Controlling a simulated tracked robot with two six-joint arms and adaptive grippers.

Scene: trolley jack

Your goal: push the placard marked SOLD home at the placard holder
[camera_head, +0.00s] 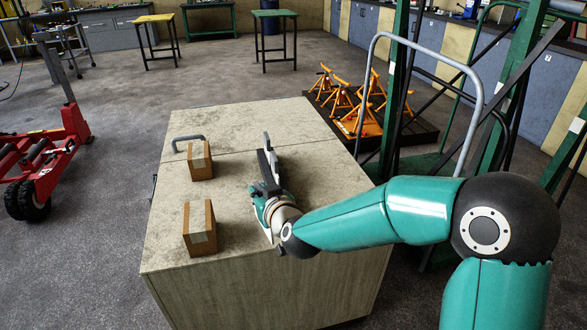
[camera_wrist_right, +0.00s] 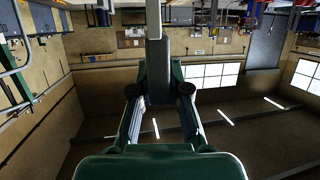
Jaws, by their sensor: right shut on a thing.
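My right gripper (camera_head: 267,163) is over the top of the large pale box, right of its middle, with its fingers pointing away from me. It is shut on a thin pale grey thing (camera_head: 266,140), seen nearly edge-on just beyond the fingertips. In the right wrist view the gripper (camera_wrist_right: 160,50) closes on a narrow pale bar (camera_wrist_right: 153,18). I see no lettering on it and cannot tell if it is the SOLD placard. I cannot make out a placard holder. My left gripper is not in view.
The pale box (camera_head: 230,118) carries two small cardboard boxes (camera_head: 199,160) (camera_head: 199,228) and a grey curved handle (camera_head: 188,139). Orange jack stands (camera_head: 362,119) sit on a dark tray behind right. A red trolley jack (camera_head: 58,150) is at left. Green posts and a hoop rail (camera_head: 478,90) stand right.

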